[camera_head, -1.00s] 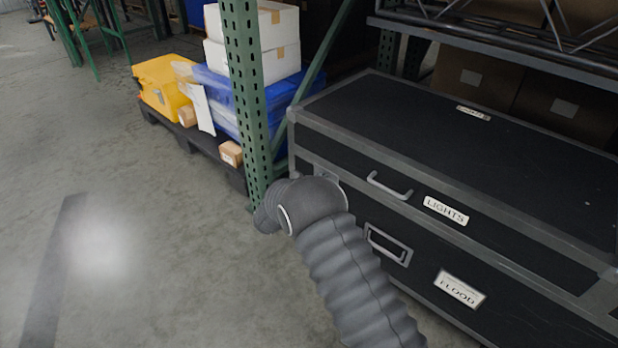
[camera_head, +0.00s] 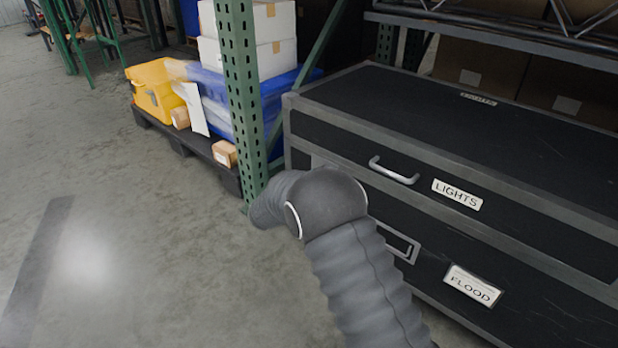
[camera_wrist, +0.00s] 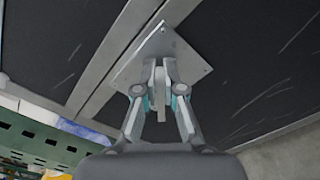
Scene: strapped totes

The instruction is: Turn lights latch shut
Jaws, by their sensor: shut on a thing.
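The black lights case (camera_head: 330,138) with grey metal edges stands at the right in the head view, marked by a white LIGHTS label (camera_head: 457,195). In the wrist view, the latch (camera_wrist: 162,57) has a square metal plate set on the case's grey edge strips. My gripper (camera_wrist: 160,97) is in front of the plate with its fingers shut on the latch's narrow turning piece (camera_wrist: 159,76). In the head view my arm hides the latch and the gripper.
A FLOOD label (camera_head: 472,285) marks the lower black front. A green rack post (camera_head: 243,100) stands close left of my arm. A pallet (camera_head: 190,145) with a yellow case (camera_head: 155,88) and white boxes (camera_head: 275,55) is behind it. Open floor lies at left.

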